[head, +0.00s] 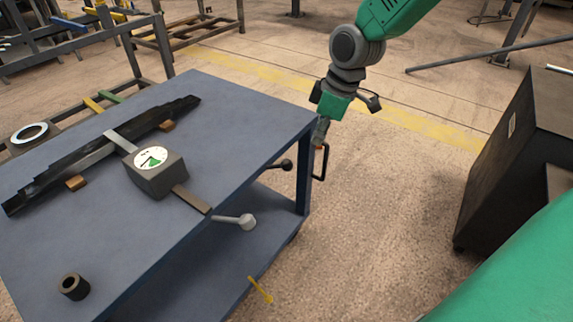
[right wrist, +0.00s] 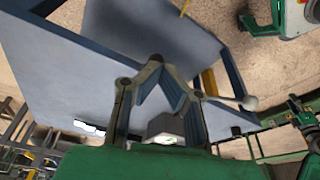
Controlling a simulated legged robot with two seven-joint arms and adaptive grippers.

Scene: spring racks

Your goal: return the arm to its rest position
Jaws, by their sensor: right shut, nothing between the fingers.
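My right arm comes in from the top of the head view, and its gripper (head: 319,145) hangs beside the right corner of the blue workbench (head: 245,112), pointing down. In the right wrist view the fingertips of the right gripper (right wrist: 156,58) meet, with nothing between them. The bench top lies beyond them there. My left gripper is not in view.
On the bench are a dial gauge box (head: 155,178), a dark leaf spring (head: 75,165) and a dark bushing (head: 74,287). Lever knobs (head: 247,222) stick out from its side. A dark cabinet (head: 510,150) stands at right. Open floor lies between.

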